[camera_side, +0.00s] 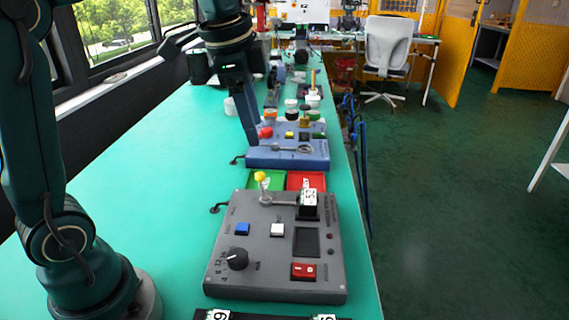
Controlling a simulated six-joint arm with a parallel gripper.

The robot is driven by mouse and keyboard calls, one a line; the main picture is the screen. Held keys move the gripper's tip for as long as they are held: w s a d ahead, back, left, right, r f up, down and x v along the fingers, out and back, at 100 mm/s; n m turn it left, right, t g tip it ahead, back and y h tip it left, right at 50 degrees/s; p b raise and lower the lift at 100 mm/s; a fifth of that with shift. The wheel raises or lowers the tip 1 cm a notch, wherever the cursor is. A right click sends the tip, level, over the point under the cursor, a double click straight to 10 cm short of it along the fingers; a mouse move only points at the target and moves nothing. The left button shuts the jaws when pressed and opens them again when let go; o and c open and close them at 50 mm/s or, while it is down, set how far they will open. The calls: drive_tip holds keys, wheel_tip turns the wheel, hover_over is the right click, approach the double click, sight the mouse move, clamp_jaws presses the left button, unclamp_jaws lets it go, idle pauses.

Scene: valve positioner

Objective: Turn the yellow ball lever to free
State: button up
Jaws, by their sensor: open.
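The yellow ball (260,177) tops a short metal lever at the upper left of the grey control box (222,265). The lever stands near the box's back edge, and its ball shows against the green plate behind. My gripper (250,138) hangs from the wrist above the bench, beyond the lever and slightly left of it in the picture. It is apart from the ball and holds nothing that I can see. Its fingers look narrow and overlapped from this side, near the blue box. Any lettering around the lever is too small to read.
The grey box also carries a black block marked 52 (308,205), blue (242,229) and white (277,230) buttons, a black knob (237,259) and a red switch (303,271). A blue box (290,156) and several fittings stand behind.

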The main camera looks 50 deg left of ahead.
drive_tip(key=w+a+f+g, duration=0.2)
drive_tip(key=w+a+f, duration=0.2)
drive_tip(key=w+f, duration=0.1)
hover_over(260, 173)
drive_tip(key=shift+g+h, duration=0.3)
drive_tip(key=shift+g, duration=0.1)
drive_tip(key=f, duration=0.4)
drive_tip(key=shift+w+d+f, duration=0.1)
drive_tip(key=shift+d+f, duration=0.1)
drive_tip(key=shift+a+f, duration=0.2)
drive_tip(key=shift+f, duration=2.65)
clamp_jaws()
